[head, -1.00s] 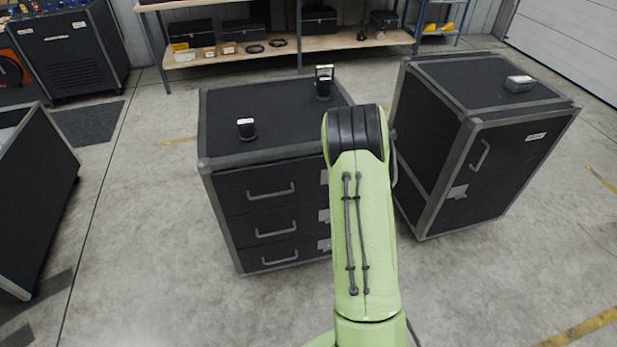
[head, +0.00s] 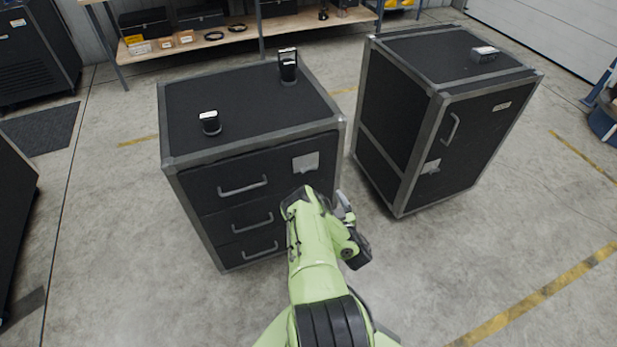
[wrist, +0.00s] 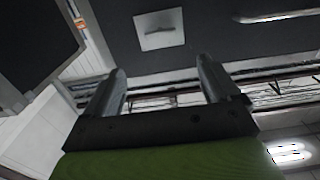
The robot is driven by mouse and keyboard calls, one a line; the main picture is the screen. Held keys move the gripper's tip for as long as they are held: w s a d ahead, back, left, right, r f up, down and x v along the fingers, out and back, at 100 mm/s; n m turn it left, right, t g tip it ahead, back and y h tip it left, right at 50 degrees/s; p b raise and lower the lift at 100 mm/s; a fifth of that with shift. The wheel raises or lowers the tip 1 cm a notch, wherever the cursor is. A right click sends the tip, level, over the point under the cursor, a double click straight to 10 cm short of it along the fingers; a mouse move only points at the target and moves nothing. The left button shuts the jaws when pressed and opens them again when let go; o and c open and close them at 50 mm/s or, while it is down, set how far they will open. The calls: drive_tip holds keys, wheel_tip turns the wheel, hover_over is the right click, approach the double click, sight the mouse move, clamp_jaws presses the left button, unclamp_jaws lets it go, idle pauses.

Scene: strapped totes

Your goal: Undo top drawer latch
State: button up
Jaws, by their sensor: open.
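The black drawer case (head: 250,140) stands left of centre in the head view, with three stacked drawers. The top drawer has a grey bar handle (head: 243,187) and, right of it, a light grey latch plate (head: 306,162). In the wrist view the plate (wrist: 159,28) is upper centre, with a dark slot across it, and a handle (wrist: 287,15) is upper right. My gripper (wrist: 161,82) is open and empty, its two fingers pointing toward the drawer front, apart from the plate. In the head view my gripper (head: 345,207) is partly hidden by my arm, near the case's right front edge.
A second black case (head: 440,120) with a door stands to the right, across a narrow floor gap. Two small dark devices (head: 210,123) (head: 288,67) stand on the drawer case. A shelf (head: 225,38) is behind. The floor in front is mostly clear.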

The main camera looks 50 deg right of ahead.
drive_tip(key=shift+w+b, duration=0.65)
drive_tip(key=shift+b, duration=2.05)
drive_tip(key=b, duration=0.9)
approach(308, 166)
drive_tip(key=x, duration=0.7)
drive_tip(key=shift+w+f, duration=0.1)
drive_tip(key=shift+w, duration=0.1)
drive_tip(key=c, duration=1.1)
drive_tip(key=shift+o, duration=0.2)
